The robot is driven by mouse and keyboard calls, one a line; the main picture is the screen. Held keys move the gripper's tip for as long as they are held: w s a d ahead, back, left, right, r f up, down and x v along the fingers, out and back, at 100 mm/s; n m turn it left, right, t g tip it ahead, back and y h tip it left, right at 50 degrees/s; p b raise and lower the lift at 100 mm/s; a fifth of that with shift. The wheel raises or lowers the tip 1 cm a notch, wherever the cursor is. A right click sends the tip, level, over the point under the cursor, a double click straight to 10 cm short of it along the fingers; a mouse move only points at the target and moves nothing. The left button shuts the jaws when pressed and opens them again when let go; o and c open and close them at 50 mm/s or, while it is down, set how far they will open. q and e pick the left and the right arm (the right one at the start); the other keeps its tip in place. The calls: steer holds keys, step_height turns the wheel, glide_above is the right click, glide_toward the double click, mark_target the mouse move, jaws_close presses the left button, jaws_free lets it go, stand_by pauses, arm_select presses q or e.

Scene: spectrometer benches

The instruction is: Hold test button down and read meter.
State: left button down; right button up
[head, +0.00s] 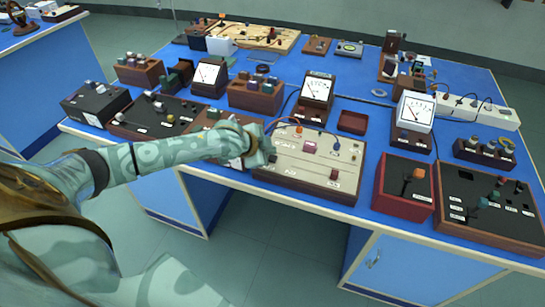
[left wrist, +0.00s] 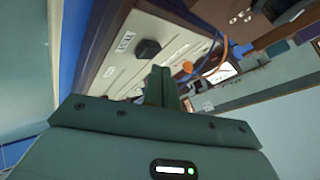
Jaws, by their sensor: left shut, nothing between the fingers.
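A cream panel in a wooden case (head: 300,187) stands at the front of the bench. A small dark red button (head: 334,174) shows near its front right; its label is too small to read. A black button-like knob (left wrist: 148,49) beside a label shows in the left wrist view. My left gripper (head: 268,157) is over the panel's left part, shut and empty; its fingers also show in the left wrist view (left wrist: 161,88), apart from the black knob in the picture. A meter (head: 317,88) with a white dial stands behind the panel; its reading is too small to tell. My right gripper is not in view.
Other meters stand at left (head: 208,75) and right (head: 414,112). A red box (head: 404,192) and a dark panel (head: 490,210) are right of the cream panel. Orange and blue wires arch over its back. Blue bench top (head: 365,180) shows between the boxes.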

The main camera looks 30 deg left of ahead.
mark_target(270, 159)
arm_select(q)
steer(key=shift+f, duration=0.15)
steer(key=shift+f, duration=0.25)
steer(key=shift+f, duration=0.45)
stand_by(0.6)
stand_by(2.0)
steer(key=shift+r+p, duration=0.95)
steer(key=shift+p, duration=0.1)
step_height(270, 159, up, 5)
steer(key=p, duration=0.5)
